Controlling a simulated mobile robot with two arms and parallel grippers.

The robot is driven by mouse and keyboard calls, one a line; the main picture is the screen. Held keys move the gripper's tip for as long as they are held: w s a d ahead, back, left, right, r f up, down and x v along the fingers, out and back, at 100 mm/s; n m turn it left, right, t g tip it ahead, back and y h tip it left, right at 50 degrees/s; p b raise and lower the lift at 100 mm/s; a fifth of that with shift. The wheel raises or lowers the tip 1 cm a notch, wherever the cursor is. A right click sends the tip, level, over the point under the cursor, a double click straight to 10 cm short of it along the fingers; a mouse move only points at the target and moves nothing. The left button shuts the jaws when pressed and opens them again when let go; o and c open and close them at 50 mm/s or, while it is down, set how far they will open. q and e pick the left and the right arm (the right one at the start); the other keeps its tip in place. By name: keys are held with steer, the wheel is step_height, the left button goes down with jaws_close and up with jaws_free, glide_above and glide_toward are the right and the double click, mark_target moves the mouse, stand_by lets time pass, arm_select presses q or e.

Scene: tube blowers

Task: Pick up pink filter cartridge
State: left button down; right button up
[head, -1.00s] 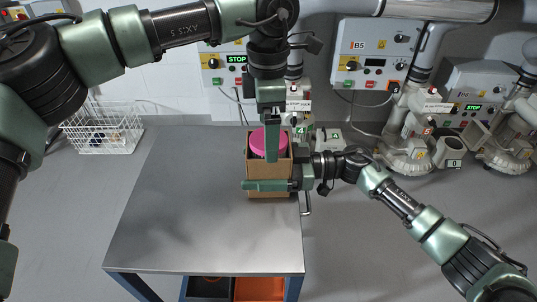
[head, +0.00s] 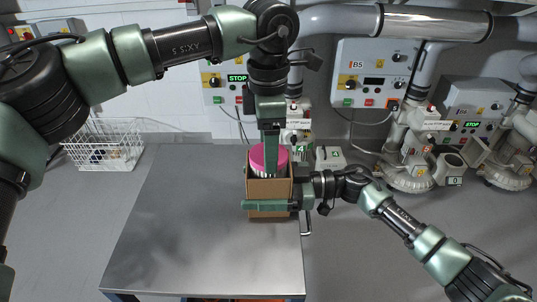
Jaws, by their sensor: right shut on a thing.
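The pink filter cartridge (head: 256,159) stands partly out of the top of an open cardboard box (head: 270,190). Its pink cap and a strip of pale, silvery side below it show; its lower part is hidden in the box. My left gripper (head: 270,156) comes down from above, with one finger in front of the cartridge and the other hidden behind it; it is shut on the cartridge. My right gripper (head: 265,204) reaches in from the right and is shut on the box, with one finger across its front face. The far finger is hidden.
The box is at the right edge of a grey metal table (head: 190,225), whose left and front parts are clear. A white wire basket (head: 104,147) stands beyond the table's left. Blower units (head: 405,165) and control boxes (head: 372,78) line the back and right.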

arm_select(q)
step_height(320, 180, up, 17)
stand_by(0.4)
arm_select(e)
steer(key=o, duration=1.5)
steer(key=shift+c, duration=0.2)
arm_select(q)
steer(key=shift+f+b, duration=0.35)
steer(key=shift+f, duration=0.1)
arm_select(e)
steer(key=shift+w+d, duration=0.15)
steer(key=shift+d, duration=4.4)
steer(key=shift+w+d, duration=0.1)
steer(key=shift+d, duration=4.4)
